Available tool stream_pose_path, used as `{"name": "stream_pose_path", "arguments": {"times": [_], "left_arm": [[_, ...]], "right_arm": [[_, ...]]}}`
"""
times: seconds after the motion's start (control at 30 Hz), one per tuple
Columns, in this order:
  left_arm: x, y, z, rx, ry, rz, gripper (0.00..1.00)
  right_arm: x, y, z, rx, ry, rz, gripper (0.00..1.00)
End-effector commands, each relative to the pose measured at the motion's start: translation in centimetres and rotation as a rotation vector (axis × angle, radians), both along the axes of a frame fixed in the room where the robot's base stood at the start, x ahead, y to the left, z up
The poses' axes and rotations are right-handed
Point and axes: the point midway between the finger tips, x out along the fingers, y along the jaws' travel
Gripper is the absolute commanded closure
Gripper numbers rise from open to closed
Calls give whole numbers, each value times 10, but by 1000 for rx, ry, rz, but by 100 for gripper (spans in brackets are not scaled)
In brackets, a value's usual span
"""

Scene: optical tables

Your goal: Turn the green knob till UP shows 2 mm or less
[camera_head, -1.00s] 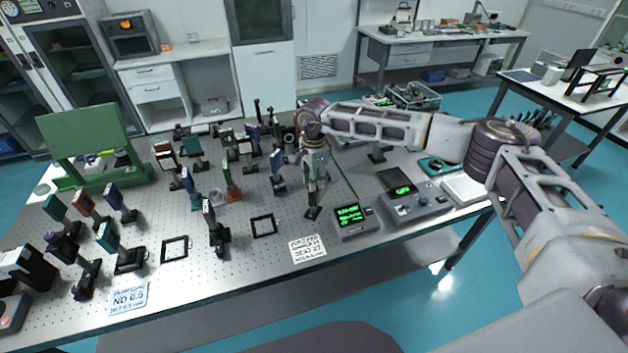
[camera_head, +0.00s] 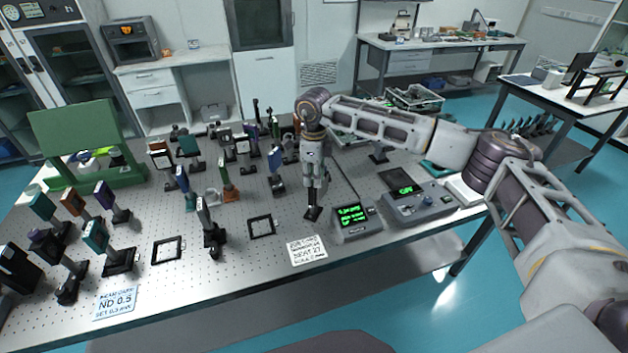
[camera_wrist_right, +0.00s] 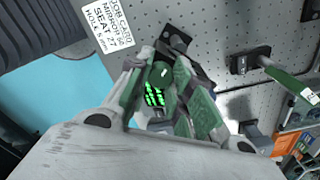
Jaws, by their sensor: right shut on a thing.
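My right gripper (camera_head: 314,188) points down at a small dark post mount (camera_head: 313,213) on the perforated optical table. In the right wrist view, my right gripper (camera_wrist_right: 161,80) is shut on the green knob (camera_wrist_right: 161,73), which shows between its green-padded fingers. Bright green readout text (camera_wrist_right: 154,96) shows just below the knob there; I cannot make out its figures. In the head view the knob is hidden by the gripper. A small box with a green-lit display (camera_head: 353,214) stands to the right of the gripper; its lines are too small to read surely. My left gripper is out of view.
A grey control unit (camera_head: 420,203) with its own green display stands to the right. A white job card (camera_head: 307,250) lies at the table's front edge, and an empty black frame (camera_head: 262,227) lies left of the gripper. Several mounted optics crowd the table further left.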

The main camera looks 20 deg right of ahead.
Motion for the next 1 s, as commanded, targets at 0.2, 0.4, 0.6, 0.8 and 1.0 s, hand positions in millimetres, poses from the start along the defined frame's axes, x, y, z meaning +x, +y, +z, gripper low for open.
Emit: {"name": "stream_pose_path", "arguments": {"times": [0.2,0.4,0.6,0.8,1.0], "left_arm": [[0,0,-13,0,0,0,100],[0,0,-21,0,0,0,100],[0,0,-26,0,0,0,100],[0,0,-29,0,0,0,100],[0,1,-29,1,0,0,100]], "right_arm": [[1,0,-1,1,-3,-173,100],[1,0,-1,1,-3,-325,100],[1,0,0,2,-2,-444,100],[1,0,0,2,-2,-514,100],[1,0,1,1,-3,-541,100]]}}
